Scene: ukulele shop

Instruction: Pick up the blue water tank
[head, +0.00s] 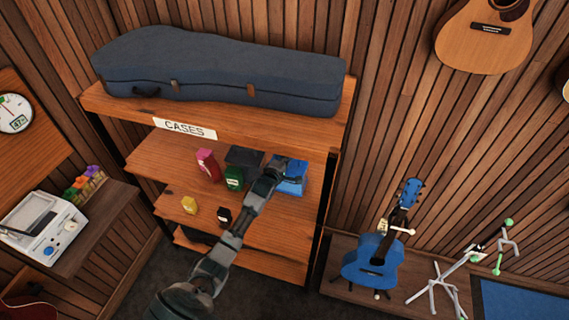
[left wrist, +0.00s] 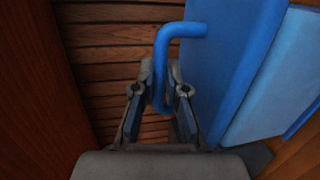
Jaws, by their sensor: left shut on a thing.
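The blue water tank (head: 293,178) is on the shelf under the "CASES" sign, at the right end of that shelf in the head view. In the left wrist view the tank (left wrist: 225,75) fills the right side, and its blue bar handle (left wrist: 160,70) runs down between the fingers. My left gripper (head: 277,168) reaches in from the front and is shut on the handle; its fingers (left wrist: 160,98) also show in the left wrist view. The arm hides part of the tank in the head view. My right gripper is in neither view.
A dark box (head: 243,158), a pink container (head: 208,164) and a green container (head: 234,178) stand left of the tank. The wooden shelf unit (head: 150,165) has a yellow container (head: 189,205) lower down. A blue guitar case (head: 220,70) lies on top. A blue guitar (head: 372,262) stands right.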

